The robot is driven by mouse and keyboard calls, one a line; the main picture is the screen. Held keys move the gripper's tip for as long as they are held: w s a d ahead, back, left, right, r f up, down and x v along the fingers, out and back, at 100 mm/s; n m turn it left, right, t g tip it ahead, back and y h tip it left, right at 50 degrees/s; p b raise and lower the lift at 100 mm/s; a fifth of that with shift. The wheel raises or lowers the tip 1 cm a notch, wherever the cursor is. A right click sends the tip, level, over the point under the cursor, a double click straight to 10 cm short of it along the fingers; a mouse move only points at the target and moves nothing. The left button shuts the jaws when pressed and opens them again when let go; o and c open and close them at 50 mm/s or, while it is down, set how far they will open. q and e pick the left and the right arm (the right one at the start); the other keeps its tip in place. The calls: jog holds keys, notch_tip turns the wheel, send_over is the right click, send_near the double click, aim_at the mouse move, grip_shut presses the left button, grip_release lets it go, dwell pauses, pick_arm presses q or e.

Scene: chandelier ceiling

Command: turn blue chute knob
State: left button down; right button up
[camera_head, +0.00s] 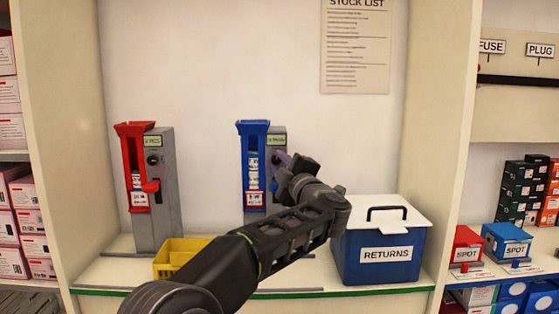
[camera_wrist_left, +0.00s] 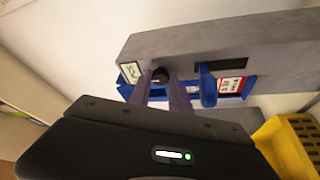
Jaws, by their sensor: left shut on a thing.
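The blue chute (camera_head: 252,165) stands upright on its grey housing (camera_head: 278,137) on the back shelf, slightly left of centre in the head view. Its dark round knob (camera_wrist_left: 160,75) shows on the grey housing in the left wrist view, beside a small label. My left gripper (camera_head: 282,158) reaches the housing from the right in the head view. In the left wrist view its two fingers (camera_wrist_left: 163,80) are on either side of the knob, shut on it. The arm hides the lower part of the housing. My right gripper is not in view.
A red chute (camera_head: 133,165) on a grey housing stands to the left. A yellow crate (camera_head: 178,257) sits in front, partly behind my arm. A blue returns box (camera_head: 383,252) with a white lid stands close on the right of the arm.

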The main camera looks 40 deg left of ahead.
pick_arm(q)
jog(key=shift+n, duration=0.3)
jog(key=c, duration=1.2)
grip_release()
jog(key=shift+d, duration=0.1)
jog(key=v, duration=0.7)
jog(key=shift+s+d, duration=0.25)
